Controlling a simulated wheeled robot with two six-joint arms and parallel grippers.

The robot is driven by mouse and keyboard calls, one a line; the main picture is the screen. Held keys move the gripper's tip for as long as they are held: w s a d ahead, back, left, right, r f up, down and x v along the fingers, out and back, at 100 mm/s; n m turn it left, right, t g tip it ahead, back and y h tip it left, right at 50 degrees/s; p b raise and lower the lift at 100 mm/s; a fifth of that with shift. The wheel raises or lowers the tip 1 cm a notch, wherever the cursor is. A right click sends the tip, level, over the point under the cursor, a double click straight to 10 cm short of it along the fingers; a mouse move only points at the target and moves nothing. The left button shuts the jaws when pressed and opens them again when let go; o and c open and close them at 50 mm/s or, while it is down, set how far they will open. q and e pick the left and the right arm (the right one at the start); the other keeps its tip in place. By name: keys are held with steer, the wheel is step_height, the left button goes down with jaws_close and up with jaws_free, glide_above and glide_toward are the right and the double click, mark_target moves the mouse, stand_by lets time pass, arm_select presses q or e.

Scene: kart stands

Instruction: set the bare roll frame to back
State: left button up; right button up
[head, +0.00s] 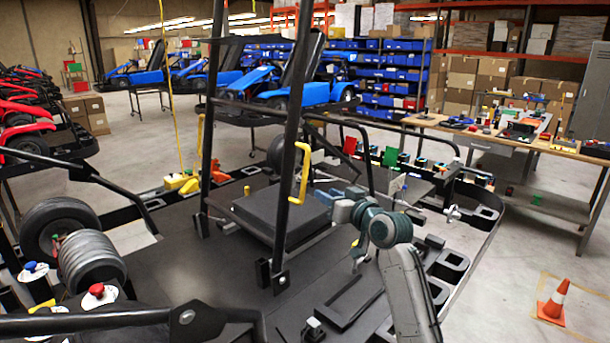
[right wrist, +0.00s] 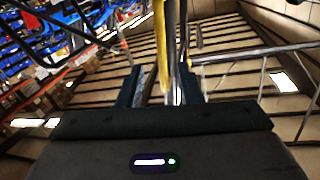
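A black tubular roll frame (head: 289,150) stands nearly upright over the dark deck in the head view. Its feet sit in brackets on the deck, and its top runs out of the picture. A yellow handle (head: 302,172) is fixed to its right post. My right gripper (head: 322,197) is just right of and below this handle. In the right wrist view the fingers (right wrist: 160,88) are apart, with the yellow handle (right wrist: 160,45) running up from between them. I cannot tell whether they touch it. My left gripper is not in view.
A black seat-like pad (head: 280,210) lies behind the frame's feet. Black wheels (head: 90,262) and bars stand at left. Small coloured parts line the deck's right edge. A workbench (head: 500,135) stands at back right, and an orange cone (head: 553,302) on the floor at right.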

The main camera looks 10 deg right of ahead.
mark_target(305, 174)
steer(key=shift+r+p+x, duration=0.35)
steer(key=shift+p+x, duration=0.4)
steer(key=shift+x, duration=1.15)
steer(key=shift+r+p+x, duration=0.3)
steer(key=shift+p+x, duration=0.4)
steer(key=shift+x, duration=1.2)
steer(key=shift+r+p+x, duration=0.35)
steer(key=shift+p+x, duration=0.4)
steer(key=shift+x, duration=1.15)
steer(key=shift+d, duration=0.1)
jaws_close()
